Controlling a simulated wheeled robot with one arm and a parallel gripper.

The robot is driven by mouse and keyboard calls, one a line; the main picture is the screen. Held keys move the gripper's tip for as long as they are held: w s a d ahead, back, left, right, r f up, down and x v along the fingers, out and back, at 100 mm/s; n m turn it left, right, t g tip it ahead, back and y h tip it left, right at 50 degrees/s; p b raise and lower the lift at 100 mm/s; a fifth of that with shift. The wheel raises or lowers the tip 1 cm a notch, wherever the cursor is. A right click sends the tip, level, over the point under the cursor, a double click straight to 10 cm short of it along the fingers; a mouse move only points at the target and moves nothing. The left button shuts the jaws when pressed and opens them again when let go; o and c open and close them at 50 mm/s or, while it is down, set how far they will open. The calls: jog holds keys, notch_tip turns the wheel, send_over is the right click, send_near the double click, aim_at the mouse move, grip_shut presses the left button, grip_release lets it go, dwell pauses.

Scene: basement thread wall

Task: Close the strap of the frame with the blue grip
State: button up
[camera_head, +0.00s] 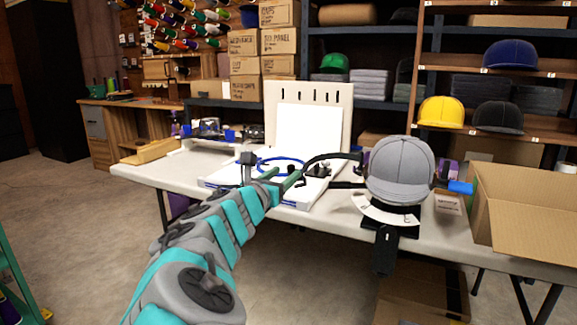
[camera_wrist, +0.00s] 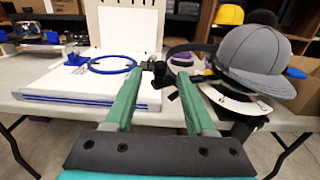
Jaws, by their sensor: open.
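A grey cap (camera_head: 400,168) sits on a black stand with a white curved plate (camera_head: 386,212) at the table's front edge. A blue grip (camera_head: 460,187) sticks out to its right; a bit of blue also shows in the wrist view (camera_wrist: 296,73). A black strap (camera_head: 335,156) reaches left from the cap, standing away from it; it also shows in the wrist view (camera_wrist: 190,47). My gripper (camera_head: 292,175) is open left of the cap. In the wrist view a black end piece (camera_wrist: 158,72) appears between or just beyond its green fingertips; contact cannot be told.
White boards with blue edges (camera_wrist: 85,92) lie left of my gripper, with a blue ring (camera_wrist: 110,65) on top. A white upright panel (camera_head: 308,128) stands behind. An open cardboard box (camera_head: 525,215) is at the right. A small carton (camera_head: 447,202) stands between box and cap.

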jog(key=x, duration=0.7)
jog(key=shift+w+d, duration=0.15)
jog(key=shift+w, duration=0.2)
jog(key=shift+c, duration=0.3)
grip_shut()
dwell(0.8)
